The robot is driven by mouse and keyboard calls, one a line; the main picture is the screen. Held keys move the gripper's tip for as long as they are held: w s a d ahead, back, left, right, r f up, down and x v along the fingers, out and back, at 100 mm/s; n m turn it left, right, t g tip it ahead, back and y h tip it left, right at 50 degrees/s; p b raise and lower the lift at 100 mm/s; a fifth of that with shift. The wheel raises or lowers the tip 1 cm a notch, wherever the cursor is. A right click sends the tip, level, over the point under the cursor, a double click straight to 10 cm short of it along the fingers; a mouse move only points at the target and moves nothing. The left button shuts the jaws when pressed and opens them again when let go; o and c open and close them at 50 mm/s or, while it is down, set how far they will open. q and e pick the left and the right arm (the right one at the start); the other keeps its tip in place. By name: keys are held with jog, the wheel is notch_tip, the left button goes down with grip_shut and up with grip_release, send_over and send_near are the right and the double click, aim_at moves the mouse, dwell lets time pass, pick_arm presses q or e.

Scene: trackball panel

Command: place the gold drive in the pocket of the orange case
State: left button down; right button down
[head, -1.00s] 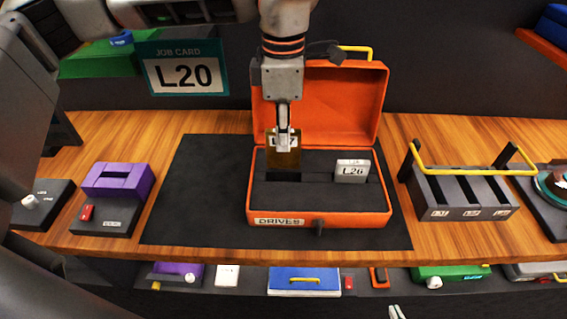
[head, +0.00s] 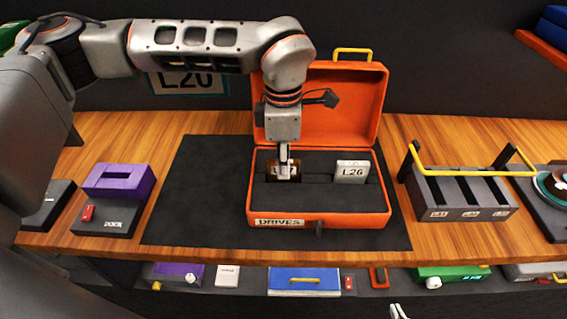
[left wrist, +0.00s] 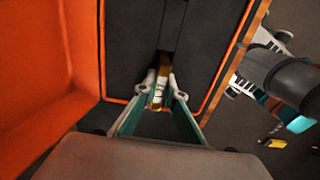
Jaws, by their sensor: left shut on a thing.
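The orange case (head: 318,219) stands open on a black mat, its lid up at the back. Its dark foam holds a pocket on the left and one on the right. My left gripper (head: 284,175) points down and is shut on the gold drive (head: 295,168). The drive stands upright with its lower part in the left pocket; the fingers hide part of its label. The left wrist view also shows the gold drive (left wrist: 159,90) between the fingertips, in line with the slot. My right gripper (left wrist: 268,105) is empty, its fingers apart, outside the case.
A silver drive marked L26 (head: 352,171) stands in the right pocket. A purple-topped device (head: 119,180) is left of the mat (head: 190,205). A slotted rack with a yellow handle (head: 462,195) is on the right. The mat's left part is clear.

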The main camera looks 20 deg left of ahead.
pick_arm(q)
jog(key=c, duration=2.1)
grip_release()
jog(key=shift+f, duration=0.15)
notch_tip(320, 180, up, 12)
jog(key=shift+r+b, duration=0.2)
jog(key=shift+b, duration=0.1)
